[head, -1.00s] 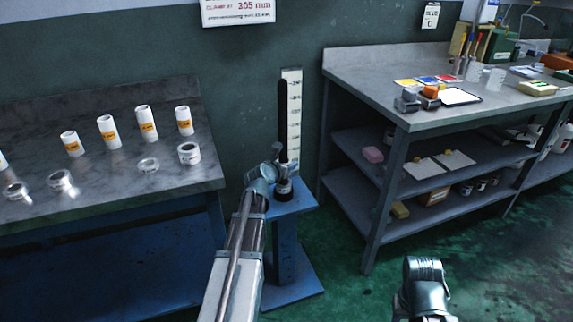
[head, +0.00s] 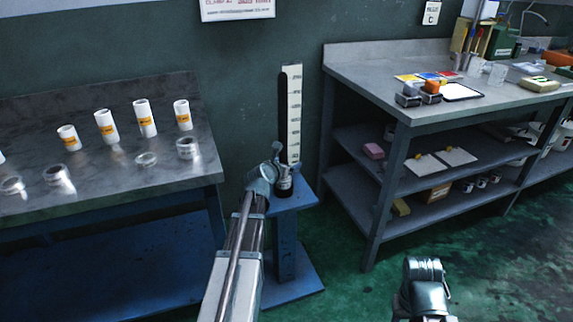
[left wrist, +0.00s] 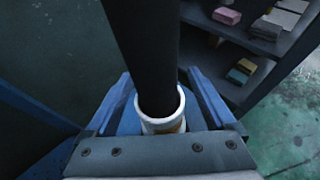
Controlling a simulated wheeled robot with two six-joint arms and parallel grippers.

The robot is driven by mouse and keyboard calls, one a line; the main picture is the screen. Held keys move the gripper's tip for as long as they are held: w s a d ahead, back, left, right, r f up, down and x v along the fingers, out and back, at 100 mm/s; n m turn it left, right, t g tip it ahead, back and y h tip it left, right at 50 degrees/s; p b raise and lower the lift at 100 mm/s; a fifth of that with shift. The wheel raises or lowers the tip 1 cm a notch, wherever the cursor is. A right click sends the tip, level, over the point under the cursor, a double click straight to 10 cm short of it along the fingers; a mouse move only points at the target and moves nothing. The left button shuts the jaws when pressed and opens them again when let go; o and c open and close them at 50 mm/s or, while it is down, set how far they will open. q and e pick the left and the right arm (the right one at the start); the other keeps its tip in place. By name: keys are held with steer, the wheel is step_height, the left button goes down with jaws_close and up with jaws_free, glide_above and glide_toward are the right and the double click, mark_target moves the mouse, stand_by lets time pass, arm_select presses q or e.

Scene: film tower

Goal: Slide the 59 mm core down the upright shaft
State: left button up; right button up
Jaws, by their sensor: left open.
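The upright black shaft (head: 283,115) stands on a blue pedestal (head: 300,203) in front of a pale graduated scale. In the left wrist view the shaft (left wrist: 152,50) passes down into the open top of a white core (left wrist: 163,122) with a tan patch. The core is around the shaft, low down. My left gripper (left wrist: 160,105) is open, its fingers on either side of the core; I cannot tell if they touch it.
The left table (head: 90,190) carries several white cores with orange labels, such as a tall one (head: 144,118), and short rings (head: 188,148). A shelved workbench (head: 400,120) stands close on the right. Green floor lies between them.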

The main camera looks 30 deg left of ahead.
arm_select(q)
steer(key=p+v, duration=0.5)
steer(key=v, duration=0.9)
steer(key=shift+d, duration=0.1)
stand_by(0.5)
steer(key=s+d+f+m+g+h, duration=0.1)
steer(key=d+f+m+g+h, duration=0.2)
steer(key=d+m, duration=0.7)
steer(key=s+d+f+m+g+h, duration=0.1)
steer(key=d+f+m+g+h, duration=0.3)
steer(key=d+m, duration=0.6)
steer(key=s+d+f+m+g+y, duration=0.3)
steer(key=s+d+m, duration=0.5)
steer(key=m, duration=0.2)
steer(key=s+d+f+m+g+y, duration=0.35)
steer(key=s+d+m, duration=0.4)
steer(key=m, duration=0.35)
step_height(320, 180, up, 31)
steer(key=p, duration=3.1)
steer(key=shift+d, duration=0.1)
